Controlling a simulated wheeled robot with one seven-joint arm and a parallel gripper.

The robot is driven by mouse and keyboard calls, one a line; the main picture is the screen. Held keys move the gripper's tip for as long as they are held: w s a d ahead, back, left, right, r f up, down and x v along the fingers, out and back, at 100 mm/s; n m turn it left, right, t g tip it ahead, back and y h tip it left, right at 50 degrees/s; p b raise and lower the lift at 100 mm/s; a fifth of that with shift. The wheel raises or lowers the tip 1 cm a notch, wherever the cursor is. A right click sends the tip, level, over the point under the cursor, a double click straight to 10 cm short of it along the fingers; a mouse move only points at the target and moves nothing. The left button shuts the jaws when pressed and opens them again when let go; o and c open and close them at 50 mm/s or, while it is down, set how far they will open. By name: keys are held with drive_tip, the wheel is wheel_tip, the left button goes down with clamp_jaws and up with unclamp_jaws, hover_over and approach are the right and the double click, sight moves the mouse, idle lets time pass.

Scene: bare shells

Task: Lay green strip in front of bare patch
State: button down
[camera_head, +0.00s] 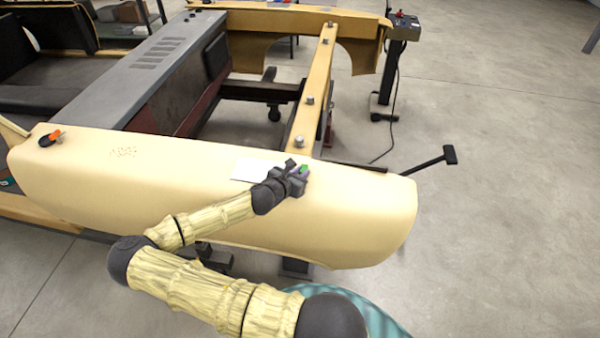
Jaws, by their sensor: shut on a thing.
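My gripper (298,170) is over the top of the cream car body panel (365,205), toward its right part. It is shut on the green strip (304,168), of which only a small green end shows; the fingers hide the rest. I cannot tell whether the strip touches the panel. A flat white rectangle (250,168) lies on the panel just left of my gripper, partly covered by the wrist. I cannot tell for sure which of these is the bare patch.
An orange and black tool (51,138) lies at the panel's left end. A beam with several metal knobs (310,100) runs back from the panel near my gripper. A dark T-shaped handle (449,155) sticks out at right. The floor at right is clear.

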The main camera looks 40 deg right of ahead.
drive_tip(key=shift+f, duration=0.3)
drive_tip(key=c, duration=1.3)
unclamp_jaws()
drive_tip(key=shift+a, duration=0.15)
drive_tip(key=b+v, duration=0.4)
drive_tip(key=v, duration=0.7)
drive_tip(key=shift+s+a+r, duration=0.25)
drive_tip(key=shift+a, duration=0.05)
